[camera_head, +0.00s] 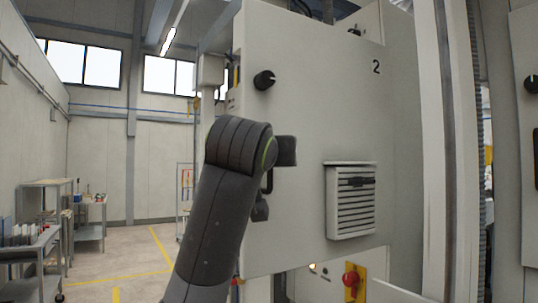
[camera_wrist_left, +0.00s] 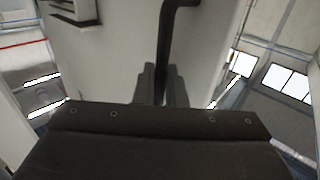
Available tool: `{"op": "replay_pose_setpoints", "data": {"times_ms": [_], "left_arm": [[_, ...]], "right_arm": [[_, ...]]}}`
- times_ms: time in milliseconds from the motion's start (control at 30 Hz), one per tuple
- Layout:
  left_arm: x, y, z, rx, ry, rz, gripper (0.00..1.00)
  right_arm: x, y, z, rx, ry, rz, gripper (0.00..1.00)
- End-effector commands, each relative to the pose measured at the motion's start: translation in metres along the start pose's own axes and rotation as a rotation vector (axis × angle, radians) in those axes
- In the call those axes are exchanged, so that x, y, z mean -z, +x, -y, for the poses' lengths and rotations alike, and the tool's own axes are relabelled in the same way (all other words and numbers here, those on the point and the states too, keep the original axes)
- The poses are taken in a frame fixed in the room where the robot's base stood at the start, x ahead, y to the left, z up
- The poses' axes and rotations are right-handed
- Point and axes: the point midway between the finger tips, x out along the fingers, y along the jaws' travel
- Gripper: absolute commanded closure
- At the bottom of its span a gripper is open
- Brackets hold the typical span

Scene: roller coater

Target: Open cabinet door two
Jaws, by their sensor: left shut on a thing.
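Cabinet door two (camera_head: 310,120) is a pale panel with the number 2 at its upper right; I cannot tell from this single moment how far it stands open. Its black bar handle (camera_head: 268,181) is near the door's left edge, partly hidden by my left arm. In the left wrist view, the handle (camera_wrist_left: 166,45) runs down between the fingers of my left gripper (camera_wrist_left: 161,88), which is shut on it. The pale door surface (camera_wrist_left: 115,60) fills the middle of that view. My right gripper is not in view.
The door carries a black knob (camera_head: 264,80) and a louvred vent (camera_head: 351,205). A red button on a yellow plate (camera_head: 352,282) shows below the door. A white post (camera_head: 447,150) stands to the right. Shelving (camera_head: 40,245) stands far left; the floor between is open.

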Motion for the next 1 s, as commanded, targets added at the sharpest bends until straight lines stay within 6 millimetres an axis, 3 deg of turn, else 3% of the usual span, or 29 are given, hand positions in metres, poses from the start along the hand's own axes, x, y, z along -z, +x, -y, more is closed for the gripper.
{"op": "replay_pose_setpoints", "data": {"times_ms": [333, 367, 500, 833, 1000], "left_arm": [[0.003, -0.001, -0.002, -0.004, 0.000, -0.008, 1.00], [0.003, -0.001, -0.002, -0.004, 0.000, -0.008, 0.88], [0.002, -0.001, -0.001, -0.003, 0.000, -0.006, 0.72], [0.000, -0.004, -0.001, -0.002, 0.000, -0.004, 0.72], [-0.002, -0.028, -0.001, -0.003, 0.000, -0.008, 0.72]], "right_arm": [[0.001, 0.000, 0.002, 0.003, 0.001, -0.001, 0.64], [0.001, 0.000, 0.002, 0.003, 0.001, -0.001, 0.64], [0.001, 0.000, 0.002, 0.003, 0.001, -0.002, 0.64], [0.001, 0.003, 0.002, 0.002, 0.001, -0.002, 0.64], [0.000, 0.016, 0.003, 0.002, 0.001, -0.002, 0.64]]}}
